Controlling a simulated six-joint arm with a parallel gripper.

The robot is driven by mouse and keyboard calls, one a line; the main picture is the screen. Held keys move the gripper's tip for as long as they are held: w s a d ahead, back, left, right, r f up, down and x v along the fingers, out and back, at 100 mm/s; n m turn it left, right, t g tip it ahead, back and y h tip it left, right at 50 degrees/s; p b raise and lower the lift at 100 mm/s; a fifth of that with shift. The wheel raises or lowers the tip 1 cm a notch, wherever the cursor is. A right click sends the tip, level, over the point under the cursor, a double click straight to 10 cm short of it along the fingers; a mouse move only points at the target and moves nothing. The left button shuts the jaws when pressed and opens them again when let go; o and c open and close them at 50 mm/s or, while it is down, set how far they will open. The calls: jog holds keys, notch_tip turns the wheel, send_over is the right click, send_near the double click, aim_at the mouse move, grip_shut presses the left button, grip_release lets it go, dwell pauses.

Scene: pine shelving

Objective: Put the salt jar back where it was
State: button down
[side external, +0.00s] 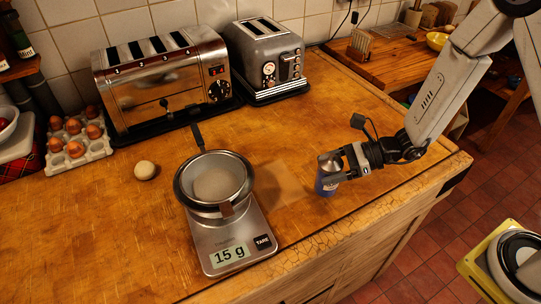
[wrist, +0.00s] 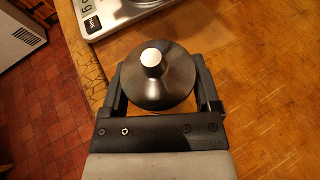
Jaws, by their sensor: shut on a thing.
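The salt jar (side external: 326,185) has a blue body and a grey metal top. It is roughly upright at the right part of the wooden worktop, right of the scale. My gripper (side external: 334,170) is shut on it, with a finger on either side. I cannot tell whether its base touches the worktop. In the wrist view the jar (wrist: 168,88) shows from above as a dark grey cone with a white knob, between the fingers of my gripper (wrist: 160,90). A paler square patch (side external: 284,182) lies on the worktop between jar and scale.
A kitchen scale (side external: 235,240) reading 15 g holds a sieve-like metal bowl (side external: 214,182) with pale contents. The worktop's front edge is close to the jar.

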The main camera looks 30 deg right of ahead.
jog(key=shift+f, duration=1.05)
jog(key=shift+f, duration=0.15)
grip_release()
jog(key=shift+r, duration=0.2)
jog(key=v, duration=1.2)
jog(key=shift+s+f, duration=0.1)
